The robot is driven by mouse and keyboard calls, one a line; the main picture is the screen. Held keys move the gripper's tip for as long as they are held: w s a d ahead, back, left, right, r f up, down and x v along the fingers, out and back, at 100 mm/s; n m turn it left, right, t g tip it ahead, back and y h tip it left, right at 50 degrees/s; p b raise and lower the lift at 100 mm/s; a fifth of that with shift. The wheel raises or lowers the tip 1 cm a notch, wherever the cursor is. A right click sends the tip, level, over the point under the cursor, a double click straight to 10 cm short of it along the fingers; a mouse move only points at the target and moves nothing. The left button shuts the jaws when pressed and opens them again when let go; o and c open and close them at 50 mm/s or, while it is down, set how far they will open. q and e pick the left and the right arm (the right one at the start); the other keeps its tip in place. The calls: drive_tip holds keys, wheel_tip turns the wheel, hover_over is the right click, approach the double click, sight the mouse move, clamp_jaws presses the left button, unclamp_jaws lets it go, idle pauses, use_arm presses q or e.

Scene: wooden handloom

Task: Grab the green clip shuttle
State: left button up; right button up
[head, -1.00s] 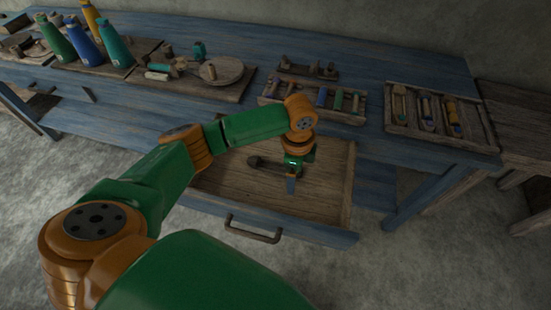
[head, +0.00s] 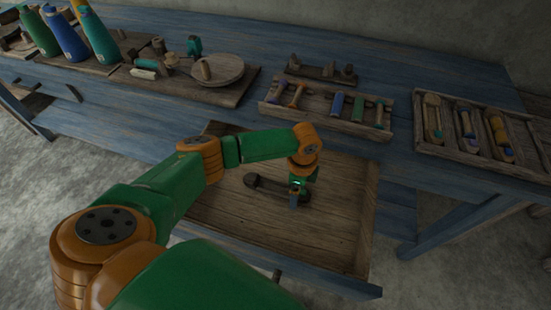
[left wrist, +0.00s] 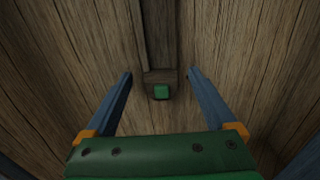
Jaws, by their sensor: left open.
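A dark wooden shuttle (head: 265,184) lies in the open drawer, its near end partly hidden by my left gripper. In the left wrist view the shuttle (left wrist: 159,45) runs away from me along the wooden floor, with a small green clip (left wrist: 161,91) on its near end. My left gripper (head: 296,200) points down over that end. In the left wrist view the gripper (left wrist: 158,76) is open, its blue fingers on either side of the green clip and apart from it. I cannot tell the exact height above the drawer floor. My right gripper is not in view.
The drawer (head: 320,240) has raised walls and is otherwise bare. On the blue bench behind stand a rack of coloured pieces (head: 292,109), a compartment tray (head: 436,151), a round wooden disc (head: 222,72) and several bottles (head: 62,35).

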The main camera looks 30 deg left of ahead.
use_arm(q)
clamp_jaws()
idle(0.3)
